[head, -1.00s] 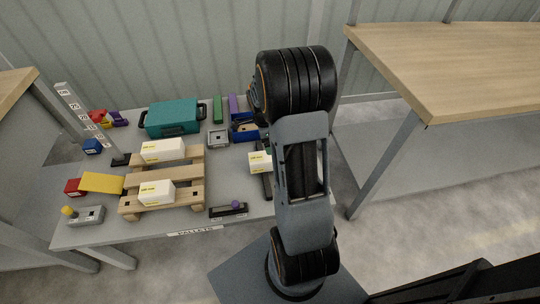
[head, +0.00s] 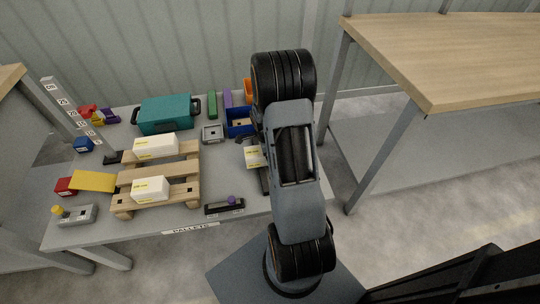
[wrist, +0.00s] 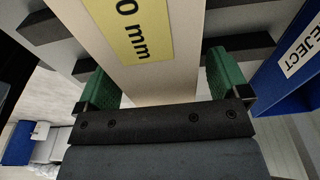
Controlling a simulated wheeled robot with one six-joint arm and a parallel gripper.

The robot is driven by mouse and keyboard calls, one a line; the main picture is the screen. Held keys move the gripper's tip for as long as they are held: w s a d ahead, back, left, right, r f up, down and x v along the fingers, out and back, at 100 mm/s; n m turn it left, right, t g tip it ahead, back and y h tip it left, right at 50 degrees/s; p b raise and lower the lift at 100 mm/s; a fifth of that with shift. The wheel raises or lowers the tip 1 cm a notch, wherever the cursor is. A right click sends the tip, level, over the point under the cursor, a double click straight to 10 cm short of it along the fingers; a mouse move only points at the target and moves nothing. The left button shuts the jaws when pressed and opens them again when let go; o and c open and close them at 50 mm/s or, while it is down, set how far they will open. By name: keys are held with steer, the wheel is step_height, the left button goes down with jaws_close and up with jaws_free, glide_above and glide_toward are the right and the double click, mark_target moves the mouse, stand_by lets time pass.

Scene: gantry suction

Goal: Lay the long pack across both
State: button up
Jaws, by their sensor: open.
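A long cream pack with a yellow label (wrist: 165,82) lies under my wrist in the wrist view. In the head view only the end of this pack (head: 253,156) shows beside my arm. My gripper (wrist: 160,88) is open, with one green fingertip on each side of the pack, and I cannot tell whether they touch it. Two white packs with yellow labels are on a wooden pallet (head: 158,172): one on the far boards (head: 156,146), one on the near boards (head: 150,189). In the head view my arm hides the gripper.
A blue bin marked REJECT (wrist: 292,62) is right of the pack. Dark bars (wrist: 58,28) lie beneath the pack. A teal case (head: 165,114) is behind the pallet, a yellow ramp-like piece (head: 93,181) left of it, and a marked post (head: 70,108) at the far left.

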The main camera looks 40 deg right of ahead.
step_height(320, 180, down, 2)
steer(key=shift+d+f, duration=0.1)
steer(key=shift+c, duration=0.3)
steer(key=c, duration=1.2)
